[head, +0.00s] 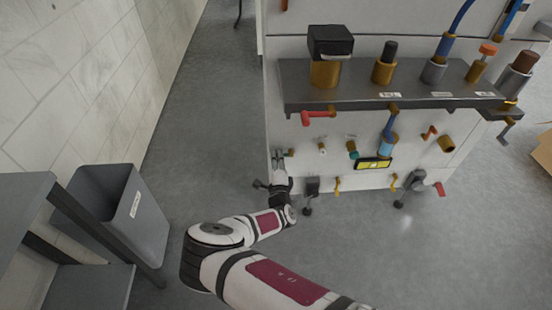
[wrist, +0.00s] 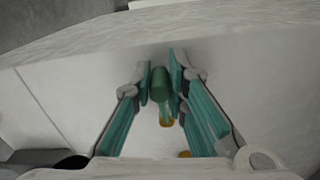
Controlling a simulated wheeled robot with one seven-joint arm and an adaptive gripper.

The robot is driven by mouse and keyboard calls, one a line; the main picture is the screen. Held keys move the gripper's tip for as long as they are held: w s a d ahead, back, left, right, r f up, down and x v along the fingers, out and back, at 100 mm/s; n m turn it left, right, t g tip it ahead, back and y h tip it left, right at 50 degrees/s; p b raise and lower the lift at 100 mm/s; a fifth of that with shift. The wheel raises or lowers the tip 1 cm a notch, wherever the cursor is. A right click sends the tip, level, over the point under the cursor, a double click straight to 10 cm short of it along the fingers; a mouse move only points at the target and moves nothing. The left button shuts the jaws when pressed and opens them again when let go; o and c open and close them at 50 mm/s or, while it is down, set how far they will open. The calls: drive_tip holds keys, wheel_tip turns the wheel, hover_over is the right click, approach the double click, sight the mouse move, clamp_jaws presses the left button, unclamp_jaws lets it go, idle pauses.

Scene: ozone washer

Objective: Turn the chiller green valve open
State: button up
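In the wrist view, a green valve handle (wrist: 159,84) with a brass-coloured part below it shows between the teal-padded fingers of my gripper (wrist: 160,82). The fingers stand close on either side of the handle, with only a thin gap, if any. I cannot tell whether both pads touch it. In the head view, my gripper (head: 279,168) is at the lower left corner of the white panel (head: 400,174), and the handle there is hidden or too small to make out. A separate teal-green knob (head: 352,150) on brass sits further right on the panel.
A dark shelf (head: 360,98) with several fittings juts out above. A red-handled valve (head: 318,117), a blue-handled valve (head: 388,140) and a yellow label (head: 373,164) are to the right. A grey bin (head: 125,215) stands at the left. The floor between is clear.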

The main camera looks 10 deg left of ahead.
drive_tip(key=o, duration=0.4)
drive_tip(key=shift+f, duration=0.25)
drive_tip(key=shift+r, duration=0.1)
drive_tip(key=shift+s, duration=0.1)
drive_tip(key=v, duration=1.2)
drive_tip(key=shift+r, duration=0.1)
